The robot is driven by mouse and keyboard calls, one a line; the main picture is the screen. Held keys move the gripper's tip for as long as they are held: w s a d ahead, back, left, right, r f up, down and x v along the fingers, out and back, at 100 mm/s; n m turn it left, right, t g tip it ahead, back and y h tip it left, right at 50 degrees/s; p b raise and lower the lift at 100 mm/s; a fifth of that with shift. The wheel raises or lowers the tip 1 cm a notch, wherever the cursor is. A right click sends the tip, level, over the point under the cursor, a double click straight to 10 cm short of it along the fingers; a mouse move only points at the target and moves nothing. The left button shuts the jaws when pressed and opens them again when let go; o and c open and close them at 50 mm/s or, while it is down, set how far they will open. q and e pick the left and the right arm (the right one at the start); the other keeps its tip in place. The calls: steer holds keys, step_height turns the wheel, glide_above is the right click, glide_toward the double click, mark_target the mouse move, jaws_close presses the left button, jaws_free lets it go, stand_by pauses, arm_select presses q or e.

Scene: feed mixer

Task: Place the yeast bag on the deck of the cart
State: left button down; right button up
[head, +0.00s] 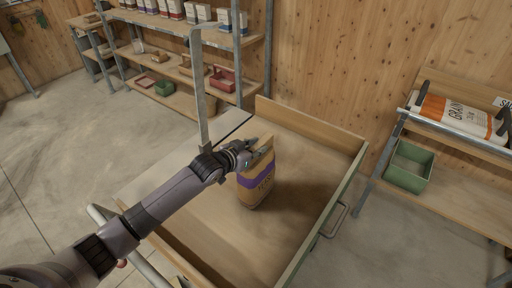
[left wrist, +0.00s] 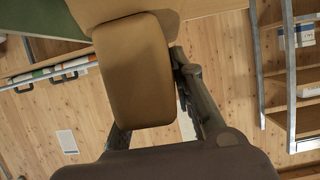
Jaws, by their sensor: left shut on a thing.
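The yeast bag (head: 256,183) is a brown paper bag with a purple band. It is upright in the head view, over the wooden deck of the cart (head: 292,238). My left gripper (head: 262,148) is shut on its upper part. The bag's bottom is close to the deck; I cannot tell for sure whether it touches. In the left wrist view the brown bag (left wrist: 134,72) fills the space between the fingers. My right gripper is not in view.
The cart has raised wooden sides (head: 310,126) and a metal handle at its near left. Shelves with bags and bins (head: 222,80) stand behind. At right, a rack holds a grain bag (head: 455,117) and a green bin (head: 410,166). Much of the deck around the bag is bare.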

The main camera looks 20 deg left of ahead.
arm_select(q)
steer(key=shift+w+r, duration=0.1)
steer(key=shift+r, duration=0.1)
steer(key=c, duration=1.8)
jaws_free()
steer(key=shift+f, duration=0.25)
steer(key=o, duration=0.4)
steer(key=shift+o, duration=0.2)
steer(key=shift+r, duration=0.15)
steer(key=b+v, duration=0.1)
steer(key=v, duration=1.1)
steer(key=shift+b, duration=0.4)
